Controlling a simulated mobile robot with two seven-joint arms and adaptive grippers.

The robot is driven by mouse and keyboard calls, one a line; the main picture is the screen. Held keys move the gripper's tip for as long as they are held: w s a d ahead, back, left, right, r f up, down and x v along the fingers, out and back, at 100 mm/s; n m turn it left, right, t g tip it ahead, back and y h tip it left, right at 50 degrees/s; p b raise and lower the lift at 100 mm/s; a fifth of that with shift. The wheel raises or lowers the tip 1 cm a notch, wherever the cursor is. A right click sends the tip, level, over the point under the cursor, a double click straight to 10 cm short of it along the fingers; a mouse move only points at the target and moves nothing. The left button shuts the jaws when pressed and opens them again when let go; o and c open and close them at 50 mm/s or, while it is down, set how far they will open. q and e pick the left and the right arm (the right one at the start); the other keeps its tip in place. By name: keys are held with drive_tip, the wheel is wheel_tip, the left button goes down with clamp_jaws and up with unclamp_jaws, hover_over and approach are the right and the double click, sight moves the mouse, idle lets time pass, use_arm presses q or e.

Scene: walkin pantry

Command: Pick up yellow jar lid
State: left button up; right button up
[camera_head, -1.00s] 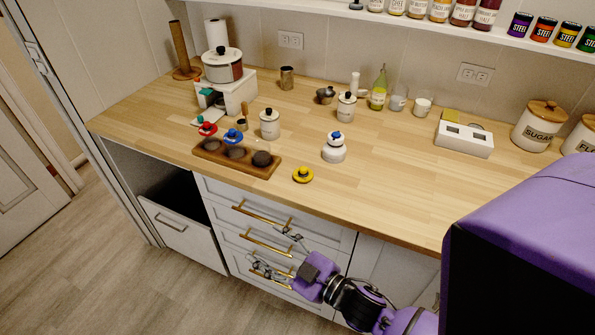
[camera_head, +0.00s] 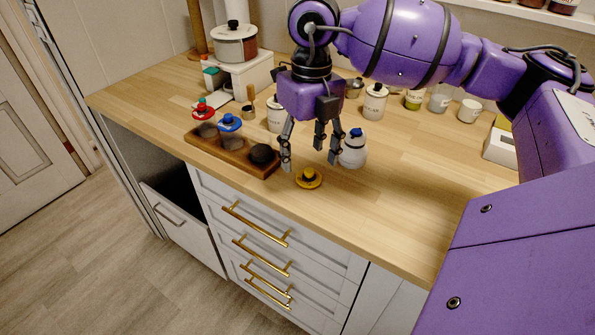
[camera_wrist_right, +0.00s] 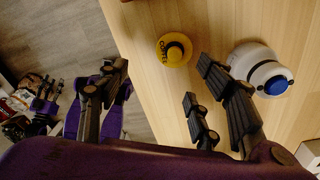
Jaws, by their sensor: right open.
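The yellow jar lid (camera_head: 308,178) lies flat on the wooden counter near its front edge, knob up. It also shows in the right wrist view (camera_wrist_right: 174,50), with dark lettering on its rim. My right gripper (camera_head: 312,162) points down with its fingers spread, open and empty, above the counter by the lid. In the right wrist view the fingers (camera_wrist_right: 160,100) stand apart and the lid is beyond them, not touched.
A white jar with a blue knob (camera_head: 353,148) stands close right of the lid. A wooden tray (camera_head: 228,152) with round dark wells is to the left, with red (camera_head: 203,109) and blue (camera_head: 230,123) lids near it. Drawers with gold handles (camera_head: 262,256) are below the counter edge.

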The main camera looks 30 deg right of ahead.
sight(308, 170)
drive_tip(key=shift+w+d+f+h, duration=0.1)
drive_tip(key=shift+w+d+h, duration=0.4)
drive_tip(key=shift+w, duration=0.35)
drive_tip(key=shift+s+f, duration=0.35)
drive_tip(key=shift+f, duration=0.25)
drive_tip(key=shift+s+f, duration=0.3)
drive_tip(key=shift+f, duration=0.25)
drive_tip(key=f, duration=0.3)
drive_tip(key=shift+w+d+f+p, duration=0.1)
drive_tip(key=shift+w+f+p, duration=0.2)
drive_tip(key=shift+w+f, duration=0.1)
use_arm(q)
drive_tip(key=shift+w+r, duration=0.45)
drive_tip(key=shift+w, duration=0.05)
use_arm(e)
drive_tip(key=shift+f, duration=0.25)
drive_tip(key=shift+c, duration=0.5)
drive_tip(key=c, duration=0.8)
